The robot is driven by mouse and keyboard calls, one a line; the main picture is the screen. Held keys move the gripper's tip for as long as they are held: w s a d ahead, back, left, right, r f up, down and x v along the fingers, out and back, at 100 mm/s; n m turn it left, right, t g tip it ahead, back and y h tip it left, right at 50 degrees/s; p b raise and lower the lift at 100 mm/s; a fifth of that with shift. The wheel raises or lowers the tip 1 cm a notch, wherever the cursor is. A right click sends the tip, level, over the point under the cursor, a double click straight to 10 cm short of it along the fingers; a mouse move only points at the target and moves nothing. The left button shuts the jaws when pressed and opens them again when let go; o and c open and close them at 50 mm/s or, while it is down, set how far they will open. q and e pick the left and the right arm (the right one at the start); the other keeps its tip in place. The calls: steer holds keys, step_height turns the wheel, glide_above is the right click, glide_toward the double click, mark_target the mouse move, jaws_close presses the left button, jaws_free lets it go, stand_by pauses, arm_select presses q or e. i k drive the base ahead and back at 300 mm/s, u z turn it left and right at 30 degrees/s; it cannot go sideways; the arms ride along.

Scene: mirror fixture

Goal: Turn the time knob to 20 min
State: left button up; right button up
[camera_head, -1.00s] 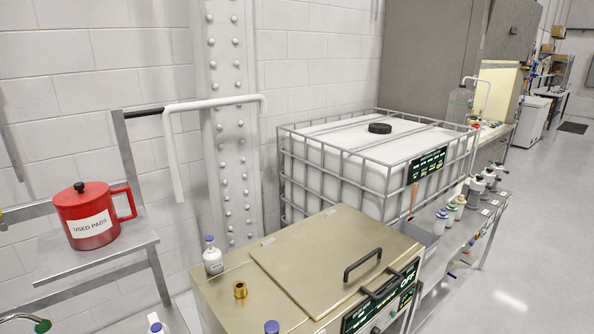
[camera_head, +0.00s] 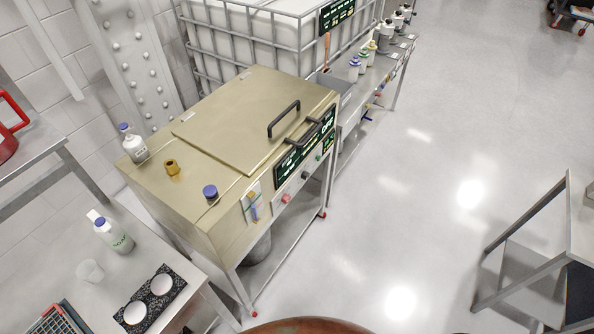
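A gold-coloured bath unit (camera_head: 220,130) with a flat lid and black handles stands left of centre. Its front carries a dark display panel (camera_head: 292,167) and a smaller lit display reading OFF (camera_head: 327,127). Below the panel are small controls: a red one (camera_head: 285,198), a dark knob (camera_head: 305,175) and a small green one (camera_head: 318,157). I cannot tell from here which is the time knob or what it is set to; the labels are too small to read. Neither of my grippers is in view.
A white bottle (camera_head: 135,147), a brass fitting (camera_head: 171,167) and a blue cap (camera_head: 210,191) are on the unit's top. A bench (camera_head: 60,250) with a soap bottle (camera_head: 114,236) stands at lower left. A table frame (camera_head: 520,245) is at right. The floor (camera_head: 400,200) between is clear.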

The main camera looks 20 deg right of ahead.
mark_target(306, 176)
steer(key=k, duration=1.1)
steer(key=z, duration=1.35)
steer(key=i, duration=1.35)
steer(key=u, duration=0.7)
steer(key=i, duration=0.7)
steer(key=u, duration=0.7)
